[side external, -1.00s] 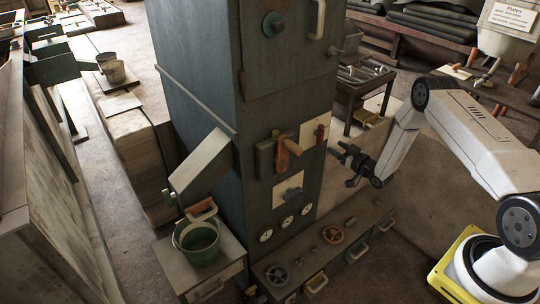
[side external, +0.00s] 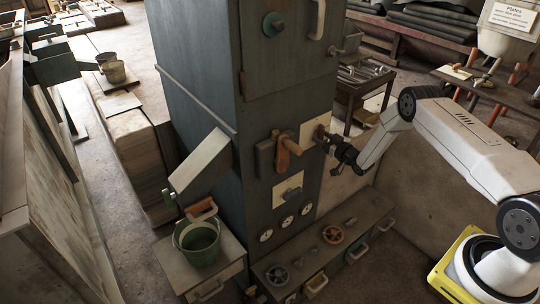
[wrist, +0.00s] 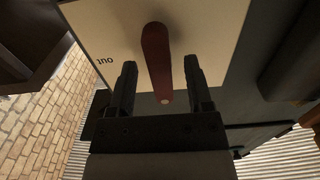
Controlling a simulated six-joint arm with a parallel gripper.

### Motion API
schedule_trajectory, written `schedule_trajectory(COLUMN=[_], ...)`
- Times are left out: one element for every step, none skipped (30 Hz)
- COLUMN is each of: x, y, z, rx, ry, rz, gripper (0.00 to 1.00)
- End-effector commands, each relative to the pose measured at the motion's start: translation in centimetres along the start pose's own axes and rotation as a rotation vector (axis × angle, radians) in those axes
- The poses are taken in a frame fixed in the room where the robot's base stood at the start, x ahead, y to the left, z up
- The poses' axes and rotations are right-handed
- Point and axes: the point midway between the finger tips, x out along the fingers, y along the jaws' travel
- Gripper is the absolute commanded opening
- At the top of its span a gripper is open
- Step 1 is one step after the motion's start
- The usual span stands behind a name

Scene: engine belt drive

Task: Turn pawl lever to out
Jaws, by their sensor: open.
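The pawl lever (wrist: 156,60) is a dark red bar on a pale plate (wrist: 218,22) of the machine's front. In the wrist view, the word "out" shows upside down on the plate, left of the lever. My gripper (wrist: 161,64) is open, with one finger on each side of the lever and a visible gap to each. In the side view, my gripper (side external: 323,139) is at the pale plate (side external: 308,137) and partly hides the lever (side external: 321,130).
A brown-orange handle (side external: 290,145) sticks out of the cabinet just left of my gripper. Below are a small switch plate (side external: 288,187), round gauges (side external: 287,223) and a bench (side external: 315,247) with handwheels. A green bucket (side external: 198,243) stands further left.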

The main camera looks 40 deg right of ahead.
Motion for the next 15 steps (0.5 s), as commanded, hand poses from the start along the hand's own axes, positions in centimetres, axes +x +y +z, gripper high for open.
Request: schedule_trajectory(x=[0.24, 0.35, 0.45, 0.51, 0.56, 0.61, 0.63, 0.64, 0.65, 0.65, 0.65, 0.64, 0.64, 0.64, 0.64], y=[-0.04, -0.04, -0.05, -0.06, -0.06, -0.06, -0.05, -0.05, -0.05, -0.05, -0.05, -0.04, -0.04, -0.04, -0.04], z=[0.00, 0.01, 0.02, 0.03, 0.04, 0.03, 0.03, 0.02, 0.02, 0.02, 0.02, 0.01, 0.01, 0.01, 0.01], rx=[0.000, 0.000, 0.001, 0.001, 0.001, 0.001, 0.001, 0.001, 0.001, 0.001, 0.001, 0.001, 0.001, 0.001, 0.001], ry=[0.001, 0.001, 0.000, 0.000, -0.001, -0.001, -0.001, -0.001, -0.001, -0.001, -0.001, 0.000, 0.000, 0.000, 0.000], rz=[-0.001, 0.000, 0.000, 0.000, 0.000, 0.000, 0.000, 0.000, 0.000, 0.000, 0.000, 0.000, 0.000, 0.000, 0.000], gripper=[0.65, 0.65, 0.65, 0.65, 0.65, 0.65, 0.65, 0.65, 0.65, 0.65, 0.65, 0.65, 0.65, 0.62, 0.49])
